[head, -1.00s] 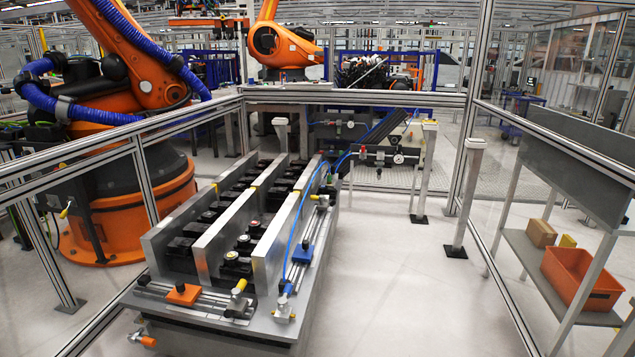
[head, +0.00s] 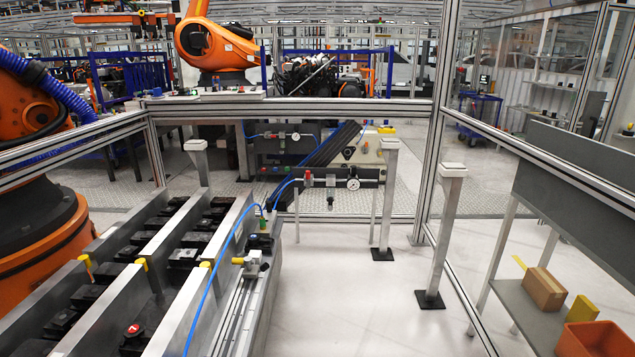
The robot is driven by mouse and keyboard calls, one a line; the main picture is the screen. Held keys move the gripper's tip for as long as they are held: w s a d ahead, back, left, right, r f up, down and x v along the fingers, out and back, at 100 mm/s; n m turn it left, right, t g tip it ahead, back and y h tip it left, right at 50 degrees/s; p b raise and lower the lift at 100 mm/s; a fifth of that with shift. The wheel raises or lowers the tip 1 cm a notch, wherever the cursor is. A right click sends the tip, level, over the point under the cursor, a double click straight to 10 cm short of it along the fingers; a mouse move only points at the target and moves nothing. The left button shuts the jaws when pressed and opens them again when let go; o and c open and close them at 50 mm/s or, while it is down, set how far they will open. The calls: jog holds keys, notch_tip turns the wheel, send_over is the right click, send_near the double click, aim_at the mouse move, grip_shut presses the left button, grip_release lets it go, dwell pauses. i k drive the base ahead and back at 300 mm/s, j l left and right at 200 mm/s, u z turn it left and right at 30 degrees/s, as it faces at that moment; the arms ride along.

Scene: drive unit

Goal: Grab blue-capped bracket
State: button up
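I cannot make out a blue-capped bracket in the head view. A silver bracket with a yellow knob (head: 252,264) sits on the rail (head: 236,312) along the right side of the metal fixture (head: 172,318). A black block (head: 261,243) is just behind it. A blue hose (head: 219,276) arches along this side of the fixture. The near end of the fixture is cut off by the bottom edge of the picture. My gripper is not in view.
Bare floor (head: 345,305) lies right of the fixture. Grey posts (head: 388,195) and (head: 450,235) stand ahead by the cage frame (head: 428,140). A shelf (head: 520,310) at right holds a cardboard box (head: 543,289) and an orange bin (head: 600,342). An orange robot arm (head: 25,225) stands left.

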aim_at(254, 241)
jog(key=i+z, duration=0.25)
jog(key=i, duration=1.65)
jog(key=i+u, duration=0.4)
jog(key=i+l+u, duration=0.15)
jog(key=i+u, duration=0.2)
jog(key=i, duration=0.15)
jog(key=i+l+u, duration=1.3)
jog(key=l, duration=0.3)
jog(key=i, duration=0.1)
